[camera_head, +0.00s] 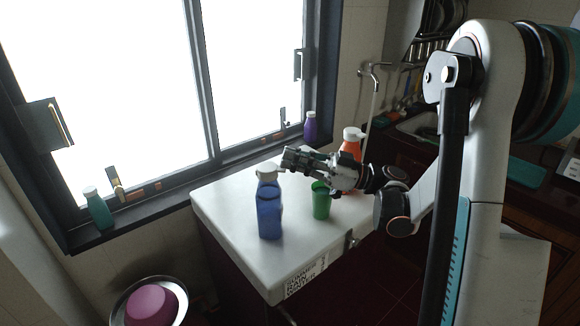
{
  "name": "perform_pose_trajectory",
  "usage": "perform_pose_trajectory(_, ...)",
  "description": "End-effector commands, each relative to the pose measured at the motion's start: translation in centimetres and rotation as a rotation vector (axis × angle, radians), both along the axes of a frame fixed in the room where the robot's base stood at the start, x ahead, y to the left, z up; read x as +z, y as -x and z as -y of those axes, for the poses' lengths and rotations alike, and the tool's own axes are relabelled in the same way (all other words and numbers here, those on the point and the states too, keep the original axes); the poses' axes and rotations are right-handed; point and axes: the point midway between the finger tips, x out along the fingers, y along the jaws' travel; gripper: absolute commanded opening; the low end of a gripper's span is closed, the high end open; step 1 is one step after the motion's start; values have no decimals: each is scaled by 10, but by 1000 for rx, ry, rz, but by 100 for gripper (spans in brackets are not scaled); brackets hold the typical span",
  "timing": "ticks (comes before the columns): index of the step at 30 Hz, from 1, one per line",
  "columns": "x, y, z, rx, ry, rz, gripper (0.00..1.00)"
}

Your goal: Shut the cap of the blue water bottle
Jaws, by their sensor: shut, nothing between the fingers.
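The blue water bottle (269,212) stands upright on the white box top (240,262), left of the green cup. Its pale cap (267,171) is at the top of the bottle; I cannot tell whether it is fully closed. My gripper (287,159) is shut and empty, just right of and slightly above the cap. It reaches in from the right over the green cup, and I cannot tell whether its fingertips touch the cap.
A green cup (321,201) stands under my gripper. An orange bottle (352,146) stands behind my wrist. A purple bottle (310,125) and a teal bottle (97,208) stand on the window sill. The white top's left part is free.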

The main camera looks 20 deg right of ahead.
Motion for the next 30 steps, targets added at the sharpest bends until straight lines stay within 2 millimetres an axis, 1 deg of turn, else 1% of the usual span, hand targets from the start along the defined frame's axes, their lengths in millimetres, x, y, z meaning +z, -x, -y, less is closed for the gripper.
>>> perform_pose_trajectory(1, -4, 1, 1, 0, 1, 0, 0)
perform_pose_trajectory(7, -8, 1, 2, 0, 3, -1, 0)
perform_pose_trajectory(24, -9, 1, 2, 0, 6, -3, 0)
perform_pose_trajectory(28, -5, 0, 1, 0, 6, -4, 0)
perform_pose_trajectory(30, 2, -2, -1, 1, 5, -3, 0)
